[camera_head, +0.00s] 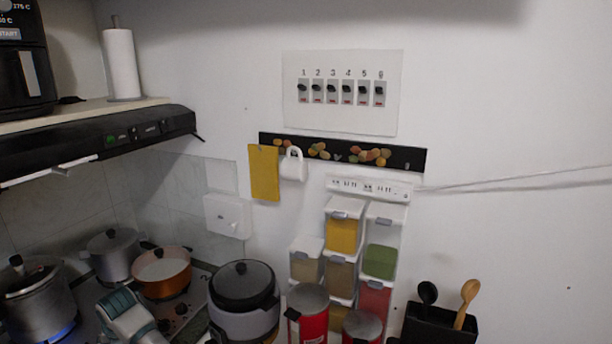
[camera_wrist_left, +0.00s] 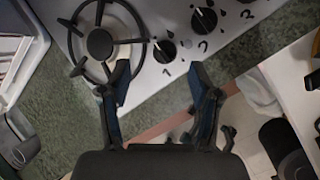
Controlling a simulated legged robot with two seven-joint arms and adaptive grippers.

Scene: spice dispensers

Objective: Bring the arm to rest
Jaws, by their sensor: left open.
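Part of my left arm (camera_head: 128,318), white and teal, shows at the lower left of the head view, in front of the stove. Its gripper is out of sight there. In the left wrist view my left gripper (camera_wrist_left: 160,88) is open, its two dark fingers spread wide with nothing between them. The fingers point toward the stove's front edge, near a burner (camera_wrist_left: 100,43) and black numbered knobs (camera_wrist_left: 204,20). My right arm and right gripper are in neither view. The spice dispensers (camera_head: 341,232) hang on the wall, with yellow, green and red contents.
An orange pot (camera_head: 162,275) and grey pots (camera_head: 110,255) stand on the stove. A rice cooker (camera_head: 244,300), red canisters (camera_head: 307,315) and a black utensil holder (camera_head: 438,325) stand to the right. A range hood (camera_head: 100,143) juts out at the upper left.

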